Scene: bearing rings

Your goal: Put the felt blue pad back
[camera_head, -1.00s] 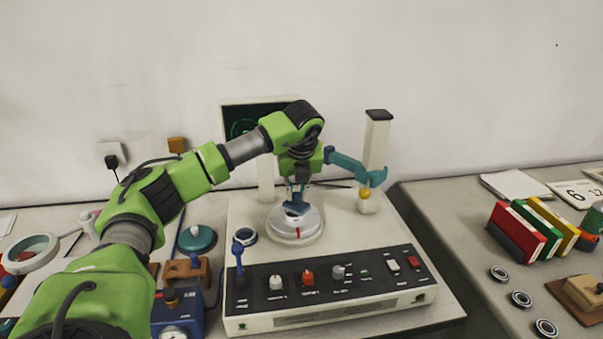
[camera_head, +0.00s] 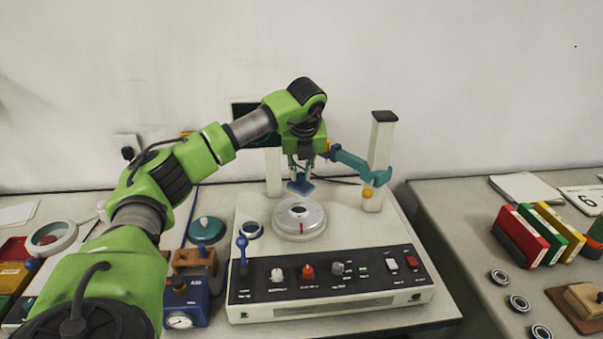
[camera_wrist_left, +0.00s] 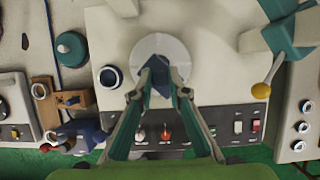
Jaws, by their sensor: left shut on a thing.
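The blue pad (camera_head: 300,187) is a small dark-blue flat piece. My left gripper (camera_head: 300,174) is shut on it and holds it tilted a little above the machine's round silver turntable (camera_head: 299,232). In the left wrist view the pad (camera_wrist_left: 158,76) sits between the fingertips (camera_wrist_left: 160,88), with the pale turntable (camera_wrist_left: 181,52) behind it. The fingers hide part of the pad. My right gripper is in neither view.
A bearing ring (camera_head: 252,230) lies left of the turntable. The machine's teal arm (camera_head: 355,162) and white post (camera_head: 381,150) stand close on the right. Left are a teal round-lidded pot (camera_head: 206,231), a wooden stand (camera_head: 194,262) and a blue gauge box (camera_head: 187,301).

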